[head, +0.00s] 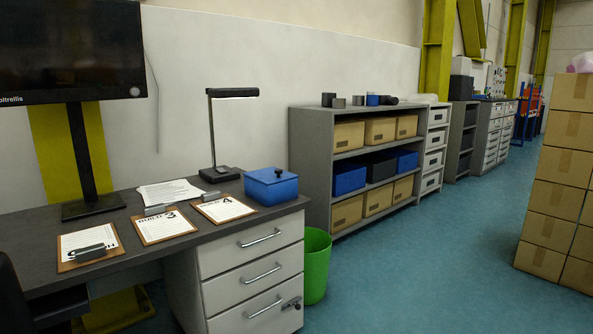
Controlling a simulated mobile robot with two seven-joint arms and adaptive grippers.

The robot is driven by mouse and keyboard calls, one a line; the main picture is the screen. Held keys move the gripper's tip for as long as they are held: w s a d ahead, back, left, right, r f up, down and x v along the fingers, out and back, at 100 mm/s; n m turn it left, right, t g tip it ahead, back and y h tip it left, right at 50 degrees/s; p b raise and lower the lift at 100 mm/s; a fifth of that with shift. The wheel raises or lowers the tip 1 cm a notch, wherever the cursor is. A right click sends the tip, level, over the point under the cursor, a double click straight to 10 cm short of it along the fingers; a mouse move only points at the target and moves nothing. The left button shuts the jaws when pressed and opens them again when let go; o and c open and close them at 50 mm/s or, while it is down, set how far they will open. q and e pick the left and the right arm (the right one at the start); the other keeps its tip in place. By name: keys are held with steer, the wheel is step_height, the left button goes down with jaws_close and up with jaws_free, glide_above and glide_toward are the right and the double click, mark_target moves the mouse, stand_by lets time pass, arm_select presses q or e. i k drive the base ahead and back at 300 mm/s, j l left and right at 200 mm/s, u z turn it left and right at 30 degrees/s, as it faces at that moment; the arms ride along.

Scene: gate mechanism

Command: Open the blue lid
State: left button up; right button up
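A blue box (272,193) sits on the right end of the dark desk, near its front corner. Its blue lid (266,175) lies on top and appears closed, with a small dark knob (279,173) on it. The inside of the box is hidden. Neither of my grippers shows in the head view, so their place relative to the lid cannot be seen.
The desk (190,231) also holds a lamp (213,140), papers (170,193), clipboards (163,227) and a monitor (70,55). A green bin (317,268) stands right of the drawers (255,262). A shelf (350,153) stands behind. Blue floor (430,270) is open toward stacked cartons (555,175).

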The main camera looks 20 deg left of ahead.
mark_target(268, 175)
steer(key=i+l+u, duration=0.1)
steer(key=i+u, duration=0.25)
steer(key=i+l+u, duration=0.3)
steer(key=i, duration=0.2)
steer(key=i+l+u, duration=0.2)
steer(key=i+u, duration=0.15)
